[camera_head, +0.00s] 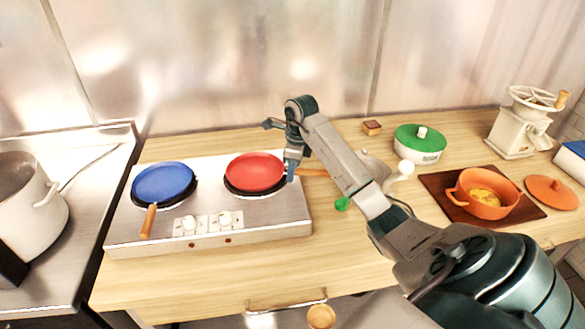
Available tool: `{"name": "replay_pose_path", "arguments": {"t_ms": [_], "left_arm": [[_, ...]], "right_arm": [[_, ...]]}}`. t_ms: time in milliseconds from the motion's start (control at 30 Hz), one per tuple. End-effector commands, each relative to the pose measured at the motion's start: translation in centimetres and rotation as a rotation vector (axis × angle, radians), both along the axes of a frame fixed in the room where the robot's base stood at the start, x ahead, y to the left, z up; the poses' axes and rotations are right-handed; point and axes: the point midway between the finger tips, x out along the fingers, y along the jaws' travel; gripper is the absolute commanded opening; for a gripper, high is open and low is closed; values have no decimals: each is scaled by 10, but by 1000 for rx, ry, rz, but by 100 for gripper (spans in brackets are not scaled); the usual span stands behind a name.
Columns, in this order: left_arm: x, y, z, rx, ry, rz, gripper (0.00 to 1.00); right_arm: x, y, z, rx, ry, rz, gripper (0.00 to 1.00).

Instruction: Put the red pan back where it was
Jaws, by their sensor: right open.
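The red pan (256,172) sits on the right burner of the steel two-burner cooktop (257,223). Its wooden handle (312,172) points right, partly behind my right arm. My right gripper (290,172) is open at the handle's root beside the pan's right edge; I cannot tell whether it touches. The blue pan (163,184) sits on the left burner with its wooden handle toward the front. My left gripper is not in view.
A green-lidded pot (420,150), an orange pot (483,199) on a brown board (443,197), an orange lid (552,192) and a white grinder (517,130) stand on the right. A large pale pot (32,215) is at left. The wooden counter in front of the cooktop is clear.

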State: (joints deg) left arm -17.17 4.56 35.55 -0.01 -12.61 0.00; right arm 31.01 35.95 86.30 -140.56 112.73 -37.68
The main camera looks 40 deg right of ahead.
Motion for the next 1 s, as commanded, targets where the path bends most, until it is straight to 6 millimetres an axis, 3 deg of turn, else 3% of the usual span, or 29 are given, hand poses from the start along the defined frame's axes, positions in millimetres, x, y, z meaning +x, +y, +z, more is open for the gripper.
{"name": "replay_pose_path", "arguments": {"t_ms": [200,367,800,1000], "left_arm": [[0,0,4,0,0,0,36],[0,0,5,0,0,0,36],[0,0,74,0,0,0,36],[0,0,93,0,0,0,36]], "right_arm": [[0,0,8,0,-1,0,41],[-2,-2,30,-1,-4,2,41],[-8,-6,100,0,0,0,41],[-11,-8,120,0,0,0,41]]}}
